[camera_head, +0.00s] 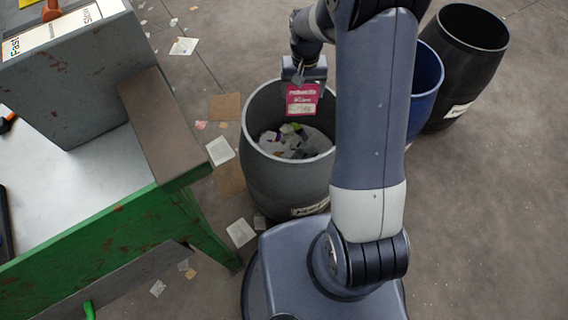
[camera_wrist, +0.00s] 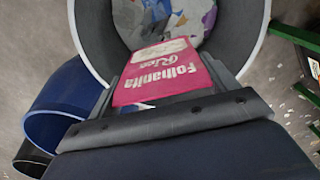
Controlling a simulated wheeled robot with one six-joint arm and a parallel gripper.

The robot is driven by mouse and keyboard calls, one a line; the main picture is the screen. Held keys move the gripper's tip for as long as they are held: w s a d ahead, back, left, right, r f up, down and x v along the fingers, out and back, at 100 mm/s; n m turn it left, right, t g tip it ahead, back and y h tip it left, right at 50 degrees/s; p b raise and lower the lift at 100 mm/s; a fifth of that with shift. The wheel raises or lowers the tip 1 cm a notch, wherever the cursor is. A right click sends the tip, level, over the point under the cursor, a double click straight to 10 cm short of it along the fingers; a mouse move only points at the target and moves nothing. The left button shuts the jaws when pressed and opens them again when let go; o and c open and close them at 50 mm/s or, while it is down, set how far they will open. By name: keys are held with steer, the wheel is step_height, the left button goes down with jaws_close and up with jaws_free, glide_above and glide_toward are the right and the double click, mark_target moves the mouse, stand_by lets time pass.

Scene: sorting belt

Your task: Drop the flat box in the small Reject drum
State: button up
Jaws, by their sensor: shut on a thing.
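A flat pink box with white lettering (camera_head: 302,98) hangs from my gripper (camera_head: 304,78) above the opening of a grey drum (camera_head: 262,176). In the wrist view the pink box (camera_wrist: 160,72) is between the two fingers of my gripper (camera_wrist: 168,78), which is shut on it. The drum's rim (camera_wrist: 262,30) curves around the box's far end in that view. The drum holds crumpled scraps, and the box looks clear of its walls. A white label sits low on the drum's front; its writing is too small to read surely.
A blue drum (camera_head: 426,78) and a black drum (camera_head: 466,52) stand to the right, partly behind my arm. A green-framed belt table (camera_head: 120,240) with a grey control box (camera_head: 85,85) is at left. Paper scraps litter the floor; the floor at right is clear.

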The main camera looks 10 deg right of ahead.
step_height(320, 180, down, 5)
steer(key=b, duration=0.3)
steer(key=o, duration=0.9)
steer(key=shift+o, duration=0.2)
step_height(320, 180, up, 11)
steer(key=shift+f+p, duration=0.1)
steer(key=shift+p, duration=0.75)
